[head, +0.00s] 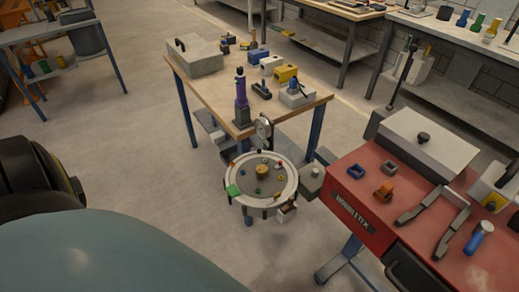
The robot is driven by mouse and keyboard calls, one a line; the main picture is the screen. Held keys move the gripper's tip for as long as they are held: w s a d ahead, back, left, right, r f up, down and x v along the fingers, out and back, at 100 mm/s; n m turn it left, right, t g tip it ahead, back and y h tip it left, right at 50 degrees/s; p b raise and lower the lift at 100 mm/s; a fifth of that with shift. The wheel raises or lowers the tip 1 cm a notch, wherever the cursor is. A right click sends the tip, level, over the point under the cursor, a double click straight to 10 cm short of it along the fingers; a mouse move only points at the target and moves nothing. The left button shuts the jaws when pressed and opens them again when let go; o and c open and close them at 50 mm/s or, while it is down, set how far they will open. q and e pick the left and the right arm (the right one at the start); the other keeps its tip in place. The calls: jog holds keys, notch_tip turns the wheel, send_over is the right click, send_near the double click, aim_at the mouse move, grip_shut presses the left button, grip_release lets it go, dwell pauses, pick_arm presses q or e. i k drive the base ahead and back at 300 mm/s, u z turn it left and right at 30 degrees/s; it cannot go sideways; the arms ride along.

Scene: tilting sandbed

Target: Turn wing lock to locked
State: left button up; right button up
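The sandbed (233,165) is a round pale-rimmed dish at the front of the wooden table. Several small coloured pieces and a tan round block (262,171) lie in it. A round dial (263,128) stands at its back edge. A small pale block with dark parts (286,213) sits below its front right rim, and a grey block (311,174) sits to its right. I cannot tell which part is the wing lock or how it is turned. Neither of my grippers shows in the head view.
A wooden table (205,88) behind holds a grey case (195,57), a purple bottle (241,87) and small boxes. A red workbench (365,201) with tools stands close at right. The floor (130,150) at left is open.

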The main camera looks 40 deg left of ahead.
aim_at(278, 195)
jog(key=k, duration=0.7)
jog(key=u, duration=1.25)
jog(key=i, duration=0.5)
jog(key=z, duration=0.05)
